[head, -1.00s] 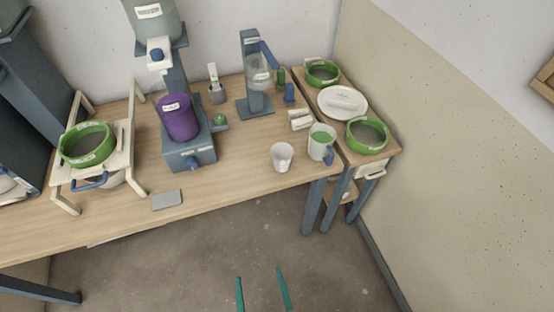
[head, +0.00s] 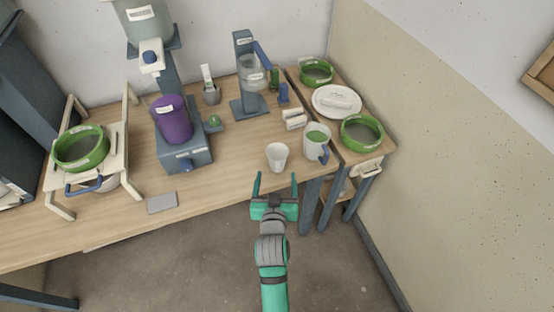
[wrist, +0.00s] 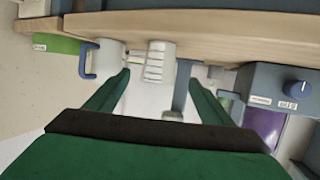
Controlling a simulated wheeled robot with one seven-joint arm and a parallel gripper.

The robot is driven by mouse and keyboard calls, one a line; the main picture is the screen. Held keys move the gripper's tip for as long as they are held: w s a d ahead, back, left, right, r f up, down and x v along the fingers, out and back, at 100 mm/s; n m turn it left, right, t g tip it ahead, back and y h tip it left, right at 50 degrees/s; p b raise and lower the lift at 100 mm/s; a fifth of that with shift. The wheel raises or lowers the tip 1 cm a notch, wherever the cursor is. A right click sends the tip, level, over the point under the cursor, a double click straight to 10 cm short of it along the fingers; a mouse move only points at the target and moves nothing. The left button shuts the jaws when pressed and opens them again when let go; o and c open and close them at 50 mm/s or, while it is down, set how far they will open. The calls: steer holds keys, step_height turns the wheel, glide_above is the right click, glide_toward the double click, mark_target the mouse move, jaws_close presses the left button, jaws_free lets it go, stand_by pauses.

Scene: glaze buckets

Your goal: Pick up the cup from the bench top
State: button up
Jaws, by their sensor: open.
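The white cup (head: 277,157) stands upright on the bench top (head: 232,165) near its front edge. In the wrist view, a white cup with line marks on its side (wrist: 159,63) shows upside down, between the two fingers and beyond them. My gripper (head: 274,178) is open and empty. Its fingers point toward the cup from the front edge of the bench. In the head view the fingertips are just short of the cup, one to each side. I see no contact.
A white mug with a blue handle (head: 316,142) stands close right of the cup. White labelled blocks (head: 294,119) lie behind. A grey slab (head: 162,202) and a purple bucket (head: 173,120) are to the left. Bare bench top lies left of the cup.

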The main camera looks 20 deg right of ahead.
mark_target(277, 152)
steer(key=x, duration=1.1)
steer(key=shift+w+r, duration=0.15)
steer(key=shift+w, duration=0.05)
steer(key=c, duration=1.1)
